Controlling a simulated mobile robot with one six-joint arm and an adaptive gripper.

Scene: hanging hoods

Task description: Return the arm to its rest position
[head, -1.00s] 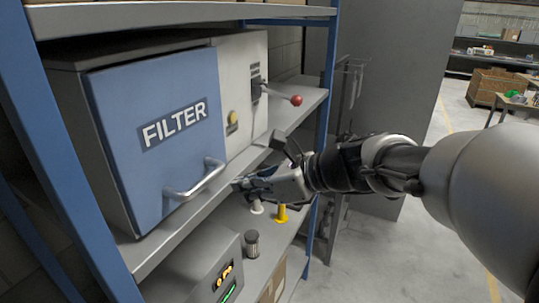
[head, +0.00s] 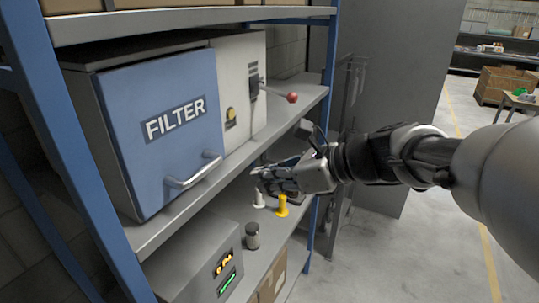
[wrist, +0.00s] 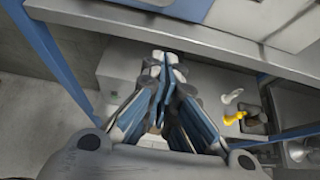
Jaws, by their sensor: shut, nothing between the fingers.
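My gripper (head: 262,179) is shut and empty. In the head view it hangs in front of the shelf unit, right of the blue FILTER door's handle and apart from it. My arm comes in from the right. In the wrist view the closed fingers (wrist: 163,65) fill the middle and point toward the shelves. The FILTER box (head: 160,130) stands on the middle shelf with its blue door shut.
A lever with a red knob (head: 292,97) sticks out of the box's right side. On the lower shelf are a white piece (head: 259,199), a yellow piece (head: 282,207), a grey cylinder (head: 252,236) and a device with lit displays (head: 200,268). Open floor (head: 420,245) lies right.

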